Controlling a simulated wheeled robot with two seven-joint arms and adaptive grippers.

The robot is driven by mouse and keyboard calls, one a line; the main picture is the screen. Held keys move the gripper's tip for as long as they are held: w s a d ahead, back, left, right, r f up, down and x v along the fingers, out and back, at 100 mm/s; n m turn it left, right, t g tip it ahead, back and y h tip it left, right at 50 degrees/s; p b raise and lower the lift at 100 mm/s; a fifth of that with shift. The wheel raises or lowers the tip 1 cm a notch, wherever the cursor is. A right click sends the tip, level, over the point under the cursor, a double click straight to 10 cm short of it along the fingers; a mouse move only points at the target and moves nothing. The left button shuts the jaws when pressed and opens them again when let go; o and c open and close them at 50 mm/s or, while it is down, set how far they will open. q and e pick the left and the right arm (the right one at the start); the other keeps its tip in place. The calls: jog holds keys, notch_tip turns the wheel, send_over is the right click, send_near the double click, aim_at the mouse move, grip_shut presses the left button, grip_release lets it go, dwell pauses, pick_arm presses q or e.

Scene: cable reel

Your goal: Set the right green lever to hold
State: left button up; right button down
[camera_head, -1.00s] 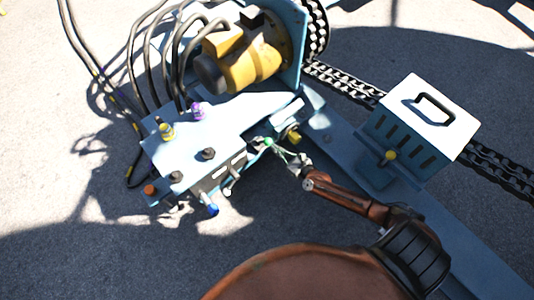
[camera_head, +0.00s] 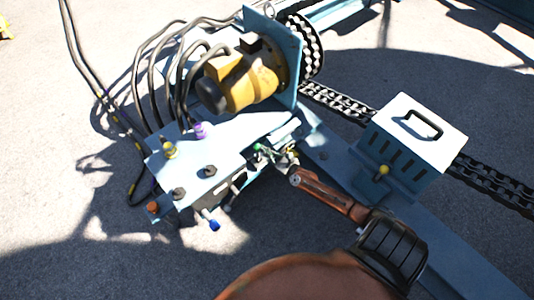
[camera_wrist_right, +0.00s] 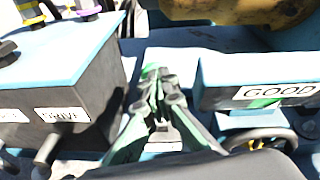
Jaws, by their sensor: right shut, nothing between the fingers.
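My right gripper (camera_head: 268,154) reaches in from the lower right to the right side of the light blue control box (camera_head: 225,160). Its fingers are shut, with nothing held between them. A small green part, seemingly the green lever's end (camera_head: 258,147), shows at the fingertips. In the right wrist view the shut fingers (camera_wrist_right: 160,88) point away from me, with a green patch (camera_wrist_right: 151,70) at or just behind their tips. I cannot tell whether they touch it. The lever's shaft is hidden and its setting cannot be read. My left gripper is not in view.
The wrist view shows a DRIVE label (camera_wrist_right: 62,115) on the left box and a GOOD label (camera_wrist_right: 278,91) on the right block. A yellow motor (camera_head: 240,82) with black hoses stands behind. A white-topped box (camera_head: 418,125) and chain (camera_head: 340,103) lie right.

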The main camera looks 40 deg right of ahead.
jog(key=shift+w+r, duration=0.35)
jog(key=shift+r, duration=0.05)
jog(key=shift+s, duration=0.35)
jog(key=v, duration=1.1)
jog(key=shift+s+f, duration=0.3)
jog(key=shift+s, duration=0.2)
